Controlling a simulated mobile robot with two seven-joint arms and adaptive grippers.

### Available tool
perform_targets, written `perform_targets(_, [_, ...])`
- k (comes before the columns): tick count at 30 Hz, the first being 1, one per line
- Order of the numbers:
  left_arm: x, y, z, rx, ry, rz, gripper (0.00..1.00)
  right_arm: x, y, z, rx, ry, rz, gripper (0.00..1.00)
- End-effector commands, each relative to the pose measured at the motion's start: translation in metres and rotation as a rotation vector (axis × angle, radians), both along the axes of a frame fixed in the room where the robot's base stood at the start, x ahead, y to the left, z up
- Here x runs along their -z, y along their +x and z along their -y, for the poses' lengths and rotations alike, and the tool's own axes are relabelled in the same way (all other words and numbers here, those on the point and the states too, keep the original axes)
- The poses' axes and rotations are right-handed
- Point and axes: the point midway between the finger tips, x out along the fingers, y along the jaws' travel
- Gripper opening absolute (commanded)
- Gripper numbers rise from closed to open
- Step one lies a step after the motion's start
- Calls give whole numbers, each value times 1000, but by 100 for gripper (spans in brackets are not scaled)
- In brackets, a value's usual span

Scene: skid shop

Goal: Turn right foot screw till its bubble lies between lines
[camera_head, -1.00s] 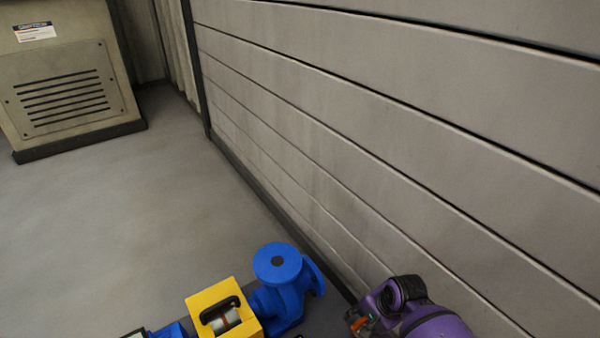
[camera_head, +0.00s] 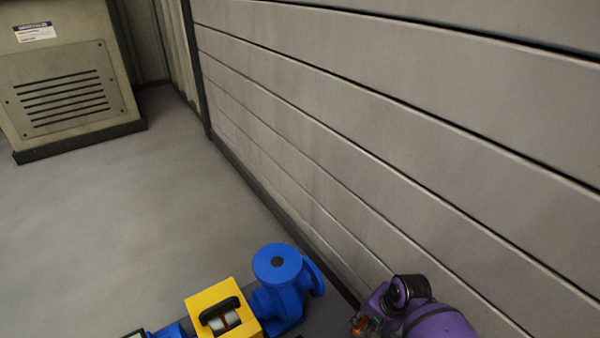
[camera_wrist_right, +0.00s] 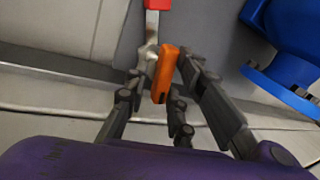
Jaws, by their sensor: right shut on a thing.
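My right gripper (camera_wrist_right: 162,80) is shut on an orange piece (camera_wrist_right: 164,72) in the right wrist view. A bright metal shank with a red end (camera_wrist_right: 158,4) lies just beyond it; I cannot tell whether they join or which part is the foot screw. In the head view my right gripper (camera_head: 361,326) is at the bottom, right of the blue pump. A yellow level housing (camera_head: 209,299) with a black handle sits left of the pump and holds a pale vial (camera_head: 222,322). The vial is partly behind the handle; its bubble and lines are too small to read. My left gripper is out of view.
The blue pump (camera_head: 277,263) stands between the level and my right arm; its flange edge is near my gripper in the right wrist view (camera_wrist_right: 283,86). A panelled wall (camera_head: 400,130) rises close on the right. The floor (camera_head: 130,230) at left is clear.

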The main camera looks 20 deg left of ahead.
Motion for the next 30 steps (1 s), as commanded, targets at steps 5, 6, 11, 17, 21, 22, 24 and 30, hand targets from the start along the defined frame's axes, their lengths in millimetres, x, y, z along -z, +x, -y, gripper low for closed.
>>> perform_targets(5, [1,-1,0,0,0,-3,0,-2,0,-4,-61,8,1,0])
perform_targets(6, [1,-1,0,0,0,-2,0,-2,0,-5,-61,9,2,0])
perform_targets(11, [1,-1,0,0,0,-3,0,-2,0,-6,-67,11,1,0])
perform_targets(17, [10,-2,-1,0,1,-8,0,-1,0,-7,-237,11,0,0])
perform_targets(21, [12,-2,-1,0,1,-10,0,-2,-1,-8,-296,14,-1,0])
perform_targets(22, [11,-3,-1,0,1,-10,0,-2,-2,-8,-297,14,0,0])
perform_targets(24, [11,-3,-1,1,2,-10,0,-2,-2,-8,-296,14,-1,0])
perform_targets(30, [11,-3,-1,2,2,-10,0,-2,-2,-8,-294,14,-2,38])
